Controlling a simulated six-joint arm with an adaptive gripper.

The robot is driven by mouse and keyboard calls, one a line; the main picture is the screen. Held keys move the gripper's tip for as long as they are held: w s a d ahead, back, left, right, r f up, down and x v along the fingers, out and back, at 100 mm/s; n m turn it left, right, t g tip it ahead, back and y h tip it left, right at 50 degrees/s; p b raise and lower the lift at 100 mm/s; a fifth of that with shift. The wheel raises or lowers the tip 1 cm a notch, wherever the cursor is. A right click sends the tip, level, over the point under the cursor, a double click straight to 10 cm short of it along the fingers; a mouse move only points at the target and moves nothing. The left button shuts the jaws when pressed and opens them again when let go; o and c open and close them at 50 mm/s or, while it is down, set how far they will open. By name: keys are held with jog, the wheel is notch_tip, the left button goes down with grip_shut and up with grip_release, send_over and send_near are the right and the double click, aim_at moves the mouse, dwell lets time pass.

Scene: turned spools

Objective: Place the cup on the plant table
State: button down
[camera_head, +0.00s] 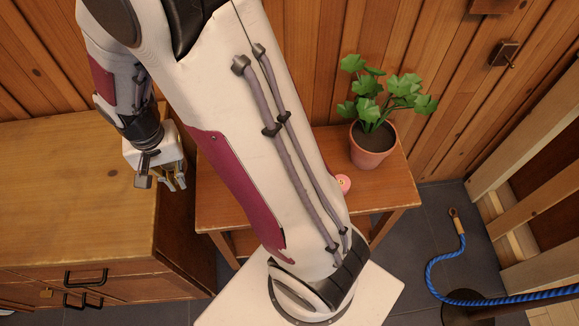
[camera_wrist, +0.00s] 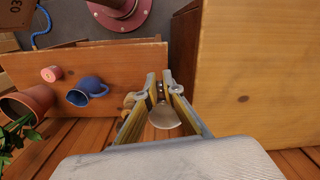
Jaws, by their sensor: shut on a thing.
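A blue cup (camera_wrist: 87,91) with a handle on its right stands on the wooden plant table (camera_wrist: 120,63) in the wrist view, clear of my gripper. In the head view my arm hides the cup; the plant table (camera_head: 222,198) shows beside it. My gripper (camera_head: 160,183) hangs by the right edge of the drawer cabinet. In the wrist view its fingers (camera_wrist: 160,79) are close together. A small pale, round-edged thing (camera_wrist: 165,118) shows between them, partly hidden; I cannot tell what it is. A tan rounded thing (camera_wrist: 129,100) shows beside the left finger.
A potted plant (camera_head: 371,150) stands on the right of the plant table, near a small pink thing (camera_head: 343,183). A drawer cabinet (camera_head: 75,190) with a bare top stands left. A wooden wall (camera_head: 275,60) closes the back.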

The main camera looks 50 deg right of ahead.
jog(key=d+f+m, duration=0.3)
jog(key=f+m, duration=0.1)
jog(key=f, duration=0.2)
jog(key=d+f+m, duration=0.3)
jog(key=f, duration=0.4)
jog(key=shift+w+d+m, duration=0.25)
jog(key=shift+w+m, duration=0.1)
jog(key=shift+m, duration=0.05)
jog(key=shift+f, duration=2.9)
jog(key=shift+f, duration=0.1)
jog(key=shift+f, duration=1.95)
